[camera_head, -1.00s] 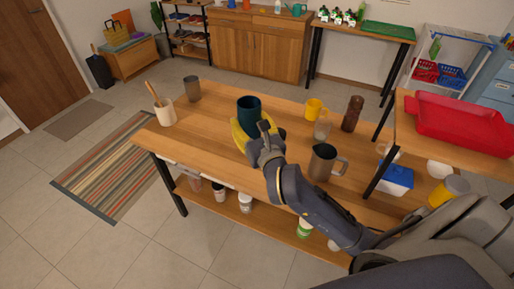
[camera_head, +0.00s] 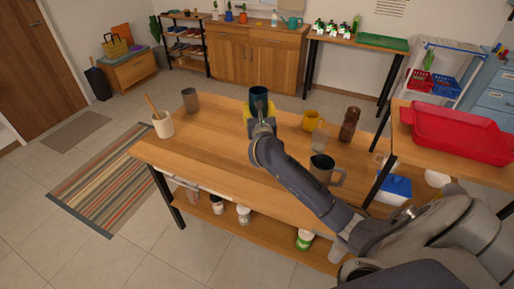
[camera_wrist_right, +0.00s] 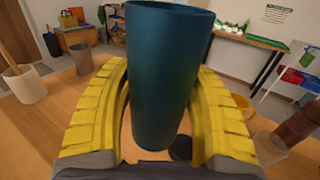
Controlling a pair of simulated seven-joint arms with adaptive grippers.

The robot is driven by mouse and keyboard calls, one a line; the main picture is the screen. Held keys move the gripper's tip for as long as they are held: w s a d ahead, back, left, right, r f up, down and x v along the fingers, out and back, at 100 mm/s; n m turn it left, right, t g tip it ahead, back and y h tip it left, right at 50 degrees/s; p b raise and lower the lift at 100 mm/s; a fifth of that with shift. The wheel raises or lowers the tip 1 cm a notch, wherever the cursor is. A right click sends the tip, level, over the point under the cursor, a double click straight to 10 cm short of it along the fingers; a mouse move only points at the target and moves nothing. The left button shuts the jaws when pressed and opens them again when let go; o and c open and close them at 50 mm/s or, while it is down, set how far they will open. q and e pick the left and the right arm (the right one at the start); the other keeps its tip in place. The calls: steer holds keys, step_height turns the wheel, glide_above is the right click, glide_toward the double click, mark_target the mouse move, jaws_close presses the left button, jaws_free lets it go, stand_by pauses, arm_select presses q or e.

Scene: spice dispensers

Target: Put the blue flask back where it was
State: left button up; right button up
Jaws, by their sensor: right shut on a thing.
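The blue flask (camera_head: 258,95) is a dark teal-blue cylinder above the far middle of the wooden table (camera_head: 215,145). My right gripper (camera_head: 260,118) has yellow fingers and is shut on it. In the right wrist view the flask (camera_wrist_right: 165,75) stands upright between the two curved yellow fingers (camera_wrist_right: 165,115). A small dark round thing (camera_wrist_right: 181,148) shows just behind the flask's lower end; I cannot tell what it is. Whether the flask's base touches the table is hidden in the head view. My left gripper is not in view.
A yellow mug (camera_head: 311,121), a clear glass (camera_head: 319,140), a brown shaker (camera_head: 349,124) and a grey pitcher (camera_head: 322,168) stand right of the gripper. A cream utensil pot (camera_head: 163,125) and a grey cup (camera_head: 190,100) stand left. The table's left middle is clear.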

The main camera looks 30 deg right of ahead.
step_height(320, 180, down, 16)
steer(key=shift+a+f, duration=0.1)
steer(key=shift+f, duration=0.15)
stand_by(0.4)
steer(key=shift+f, duration=0.1)
steer(key=o, duration=1.4)
steer(key=v, duration=1.1)
steer(key=shift+s+a, duration=0.25)
steer(key=shift+s, duration=0.15)
